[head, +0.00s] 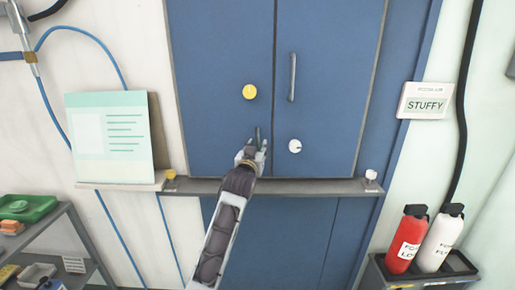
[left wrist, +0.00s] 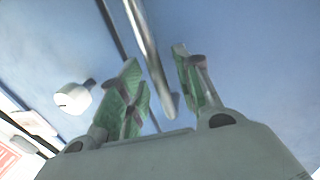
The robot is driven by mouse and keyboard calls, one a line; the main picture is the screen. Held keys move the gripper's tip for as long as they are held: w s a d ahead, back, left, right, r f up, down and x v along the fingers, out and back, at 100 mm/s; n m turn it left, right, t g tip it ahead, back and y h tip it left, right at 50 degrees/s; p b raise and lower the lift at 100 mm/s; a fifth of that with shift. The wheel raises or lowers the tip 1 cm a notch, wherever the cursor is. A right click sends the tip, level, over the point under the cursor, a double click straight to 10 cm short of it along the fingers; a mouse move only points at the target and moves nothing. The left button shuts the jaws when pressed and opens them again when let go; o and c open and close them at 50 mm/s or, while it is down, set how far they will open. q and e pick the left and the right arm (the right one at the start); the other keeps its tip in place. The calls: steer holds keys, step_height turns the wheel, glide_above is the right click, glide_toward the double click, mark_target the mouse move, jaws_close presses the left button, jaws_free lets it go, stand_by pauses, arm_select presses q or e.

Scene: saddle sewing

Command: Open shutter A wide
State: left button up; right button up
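Two blue shutters, a left one (head: 220,60) and a right one (head: 335,60), stand closed side by side; no letter A is readable on either. The right shutter has a vertical silver handle (head: 292,77) and a round white knob (head: 295,146). The left shutter has a yellow knob (head: 250,92). My left gripper (head: 257,137) is in front of the shutters, below and left of the handle in the head view. In the left wrist view its fingers (left wrist: 158,88) are apart, with the handle (left wrist: 148,50) seen between them; contact cannot be told. My right gripper is out of view.
A grey ledge (head: 320,187) runs below the shutters, with a small yellow knob (head: 170,174) and a white one (head: 371,175) at its ends. A red bottle (head: 405,240) and a white bottle (head: 438,240) stand lower right. A shelf (head: 60,240) is lower left.

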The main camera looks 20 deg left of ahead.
arm_select(q)
steer(key=shift+w, duration=0.3)
jaws_close()
stand_by(0.3)
